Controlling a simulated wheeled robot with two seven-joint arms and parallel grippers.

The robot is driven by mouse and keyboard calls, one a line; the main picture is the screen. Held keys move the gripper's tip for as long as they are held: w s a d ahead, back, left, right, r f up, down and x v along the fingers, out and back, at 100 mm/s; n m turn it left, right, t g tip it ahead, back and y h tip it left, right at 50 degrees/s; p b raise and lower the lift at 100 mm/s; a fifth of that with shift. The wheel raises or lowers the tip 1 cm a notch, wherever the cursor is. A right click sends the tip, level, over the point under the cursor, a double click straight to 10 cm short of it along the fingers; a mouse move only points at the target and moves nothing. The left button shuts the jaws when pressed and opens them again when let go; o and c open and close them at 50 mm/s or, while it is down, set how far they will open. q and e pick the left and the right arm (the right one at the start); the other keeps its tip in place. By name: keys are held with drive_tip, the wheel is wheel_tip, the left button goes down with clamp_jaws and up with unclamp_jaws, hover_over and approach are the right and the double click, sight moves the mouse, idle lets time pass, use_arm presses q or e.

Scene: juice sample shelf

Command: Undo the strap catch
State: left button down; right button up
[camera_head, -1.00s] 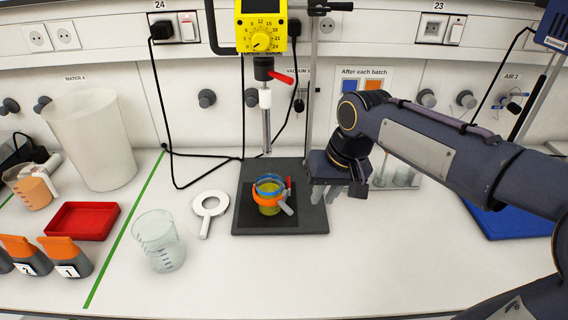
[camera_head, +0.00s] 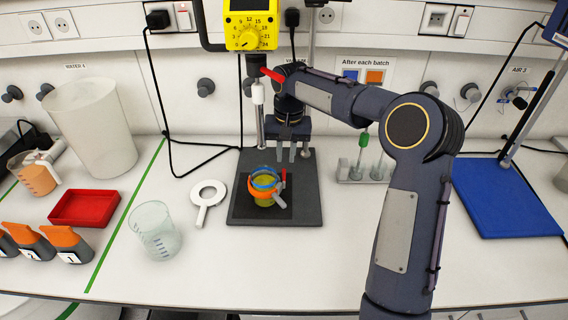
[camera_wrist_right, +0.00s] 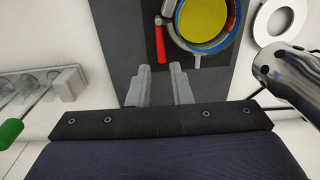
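A small beaker with yellow contents (camera_head: 264,200) stands on the dark base plate (camera_head: 306,213), ringed by a blue band (camera_head: 264,179) and an orange strap (camera_head: 256,194). A grey lever and a red-tipped piece (camera_head: 283,175) sit at its right side. In the right wrist view the beaker's yellow contents (camera_wrist_right: 203,18) show at the top, with the red piece (camera_wrist_right: 160,45) just beyond the fingers. My right gripper (camera_head: 292,155) points down behind the beaker, apart from it. Its fingers (camera_wrist_right: 160,85) are spread with nothing between them. My left gripper is out of view.
The stirrer's metal shaft (camera_head: 260,125) hangs close left of my right gripper; it is also near in the wrist view (camera_wrist_right: 285,72). A tube rack (camera_head: 352,178) stands right. The front bench is clear.

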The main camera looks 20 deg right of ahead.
sight(284, 170)
drive_tip(key=f, duration=0.4)
drive_tip(key=shift+w+a, duration=0.15)
drive_tip(key=shift+w, duration=0.1)
drive_tip(key=shift+f, duration=0.3)
clamp_jaws()
